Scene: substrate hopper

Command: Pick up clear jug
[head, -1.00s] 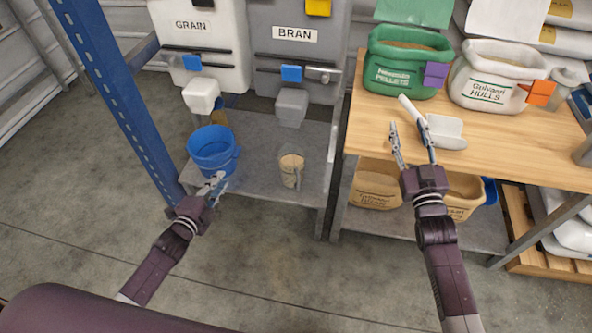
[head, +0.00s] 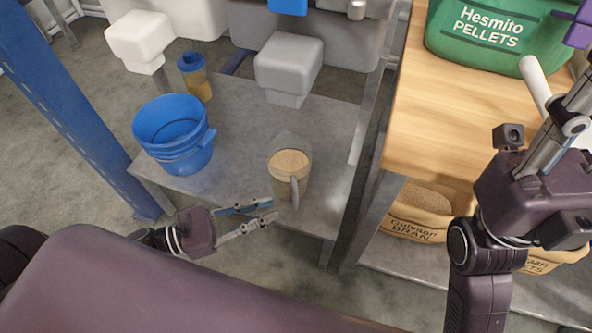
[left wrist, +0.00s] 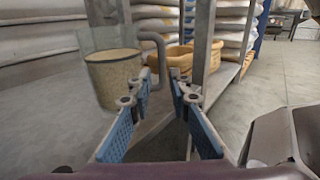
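The clear jug (head: 290,172) stands upright on the grey metal shelf, holding tan grain-like material. Its grey handle faces the front of the shelf. My left gripper (head: 272,210) is open and empty, just in front and left of the jug, fingertips near the handle but apart from it. In the left wrist view the jug (left wrist: 112,80) is at upper left, its handle curving down just beyond the left fingertip of my left gripper (left wrist: 162,75). My right gripper (head: 570,125) is over the wooden table at right, partly cut off by the frame edge.
A blue bucket (head: 172,140) and a blue-lidded container (head: 194,78) stand left of the jug on the shelf (head: 228,110). The grey hopper's spout (head: 287,68) overhangs behind the jug. A wooden table (head: 430,130) and its leg stand right; a blue post (head: 70,110) rises left.

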